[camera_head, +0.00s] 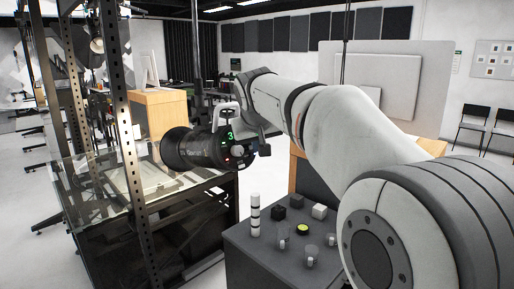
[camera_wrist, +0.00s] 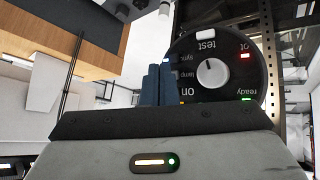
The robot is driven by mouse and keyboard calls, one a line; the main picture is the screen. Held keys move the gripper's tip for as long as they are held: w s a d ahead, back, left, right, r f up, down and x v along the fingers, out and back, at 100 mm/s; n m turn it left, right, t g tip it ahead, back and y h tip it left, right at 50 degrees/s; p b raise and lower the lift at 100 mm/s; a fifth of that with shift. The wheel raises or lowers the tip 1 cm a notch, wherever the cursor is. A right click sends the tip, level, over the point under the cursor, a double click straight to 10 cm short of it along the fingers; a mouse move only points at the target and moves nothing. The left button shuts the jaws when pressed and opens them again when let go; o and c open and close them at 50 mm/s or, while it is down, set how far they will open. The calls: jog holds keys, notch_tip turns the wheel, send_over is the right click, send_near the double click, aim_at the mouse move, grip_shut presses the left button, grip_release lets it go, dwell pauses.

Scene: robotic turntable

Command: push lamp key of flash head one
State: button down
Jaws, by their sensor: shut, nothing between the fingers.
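The fingers cover part of that edge, so the lamp key is not clearly visible. I cannot tell whether they touch the panel.
A perforated metal upright (camera_head: 128,150) stands left of the flash head. The glass-topped bench (camera_head: 100,205) lies below it.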

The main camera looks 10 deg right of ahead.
jog(key=shift+w+a+f, duration=0.15)
jog(key=shift+w+a, duration=0.1)
jog(key=shift+w, duration=0.1)
dwell(0.5)
jog(key=shift+s+d+r, duration=0.25)
jog(key=shift+s+d, duration=0.2)
jog(key=shift+s, duration=0.25)
jog(key=shift+s, duration=0.1)
jog(key=s+d, duration=0.1)
jog(key=s+d+r, duration=0.1)
jog(key=s, duration=0.1)
jog(key=s+d+b, duration=0.1)
jog(key=shift+s+r, duration=0.35)
jog(key=shift+s, duration=0.05)
jog(key=s+f+m+g+y, duration=0.1)
jog(key=s+f+g, duration=0.4)
jog(key=s+f, duration=2.1)
jog(key=shift+d+f, duration=0.15)
jog(key=shift+d, duration=0.15)
